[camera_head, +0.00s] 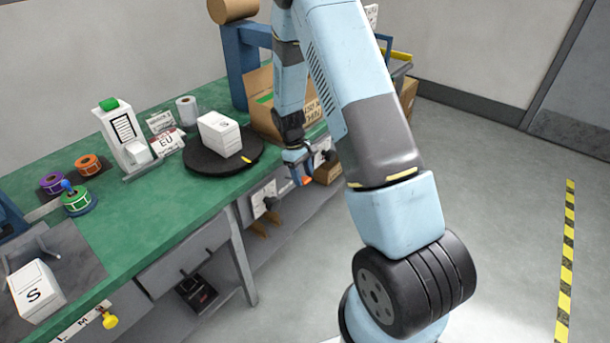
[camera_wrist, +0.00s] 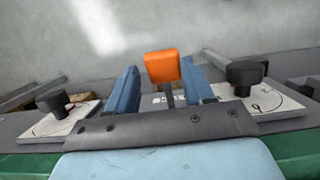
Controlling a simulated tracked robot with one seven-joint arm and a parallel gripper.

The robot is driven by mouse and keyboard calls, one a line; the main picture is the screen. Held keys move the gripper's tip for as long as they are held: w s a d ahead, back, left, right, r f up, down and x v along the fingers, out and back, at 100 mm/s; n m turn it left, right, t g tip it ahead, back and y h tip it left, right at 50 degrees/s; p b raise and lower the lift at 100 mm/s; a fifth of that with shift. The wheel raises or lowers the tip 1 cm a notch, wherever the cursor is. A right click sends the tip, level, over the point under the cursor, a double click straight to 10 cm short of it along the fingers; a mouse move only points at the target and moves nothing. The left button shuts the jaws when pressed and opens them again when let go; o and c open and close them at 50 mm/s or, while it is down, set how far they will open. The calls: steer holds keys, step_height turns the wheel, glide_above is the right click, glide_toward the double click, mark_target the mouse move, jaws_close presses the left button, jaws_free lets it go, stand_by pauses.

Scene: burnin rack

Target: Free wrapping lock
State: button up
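An orange knob on a dark stem (camera_wrist: 162,67), likely the lock, stands in the wrist view in front of a grey wall or floor. My gripper (camera_wrist: 158,72) is open, with one blue finger on each side of the knob and gaps visible between. In the head view my gripper (camera_head: 297,160) is at the bench's front edge, with a bit of the orange knob (camera_head: 306,181) below it. Whether the fingertips reach past the knob is unclear.
White dial plates with black knobs flank the gripper, left (camera_wrist: 58,118) and right (camera_wrist: 262,100). On the green bench (camera_head: 185,205) are a black turntable (camera_head: 190,162) bearing a white box (camera_head: 220,135), a label printer (camera_head: 122,135) and tape rolls. The floor at right is clear.

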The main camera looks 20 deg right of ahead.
steer(key=shift+o, duration=1)
steer(key=shift+a, duration=0.1)
steer(key=v, duration=1.3)
steer(key=shift+w+r, duration=0.15)
steer(key=shift+r, duration=0.1)
steer(key=shift+a, duration=0.1)
steer(key=shift+r, duration=0.1)
